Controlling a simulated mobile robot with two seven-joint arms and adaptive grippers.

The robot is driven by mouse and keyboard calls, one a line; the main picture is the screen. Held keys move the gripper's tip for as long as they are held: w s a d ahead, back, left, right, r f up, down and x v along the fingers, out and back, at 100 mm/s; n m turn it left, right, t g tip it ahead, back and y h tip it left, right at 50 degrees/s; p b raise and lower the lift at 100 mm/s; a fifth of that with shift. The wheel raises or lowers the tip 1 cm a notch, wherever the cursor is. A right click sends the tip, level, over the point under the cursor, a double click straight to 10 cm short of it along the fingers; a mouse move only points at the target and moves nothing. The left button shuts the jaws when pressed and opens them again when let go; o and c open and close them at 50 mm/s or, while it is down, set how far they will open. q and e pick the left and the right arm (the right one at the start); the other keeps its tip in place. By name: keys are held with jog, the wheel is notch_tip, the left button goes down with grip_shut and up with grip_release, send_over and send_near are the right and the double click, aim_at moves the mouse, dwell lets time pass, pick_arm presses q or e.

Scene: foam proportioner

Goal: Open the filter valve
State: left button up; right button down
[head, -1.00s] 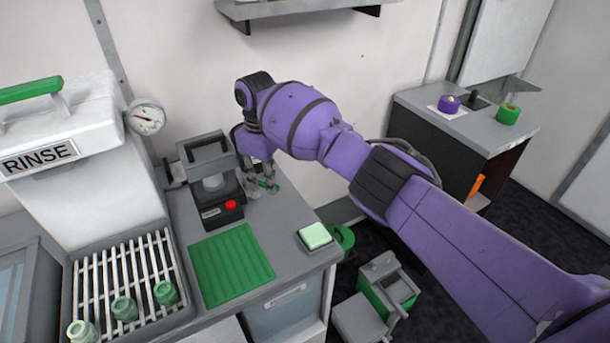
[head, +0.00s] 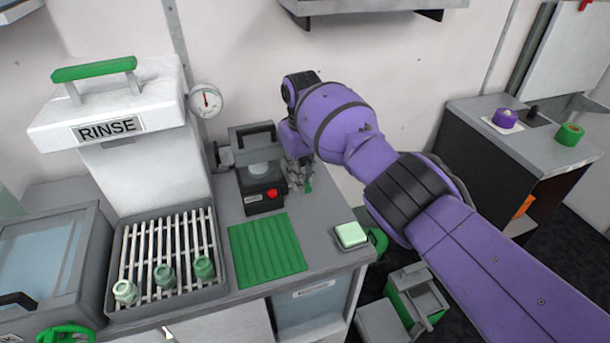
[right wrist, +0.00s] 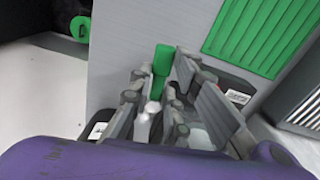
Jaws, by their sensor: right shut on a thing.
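The filter valve shows as a small green handle (head: 308,185) at the back of the grey counter, right of the black filter unit (head: 261,182) with its red button. Its body is mostly hidden by my gripper. My right gripper (head: 299,178) points down there, shut on the green handle. In the right wrist view the green handle (right wrist: 162,60) sticks out between the fingertips of my right gripper (right wrist: 157,88), with a pale metal stem (right wrist: 152,107) below it. My left gripper is not in view.
A green ribbed mat (head: 267,250) and a pale green pad (head: 351,235) lie on the counter in front. A side bench (head: 520,135) stands right.

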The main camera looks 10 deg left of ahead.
jog(key=shift+s+a+f, duration=0.1)
jog(key=shift+a, duration=0.05)
jog(key=c, duration=1.6)
grip_release()
jog(key=shift+c, duration=0.2)
jog(key=shift+r, duration=0.35)
notch_tip(320, 180, up, 12)
jog(key=shift+f, duration=0.25)
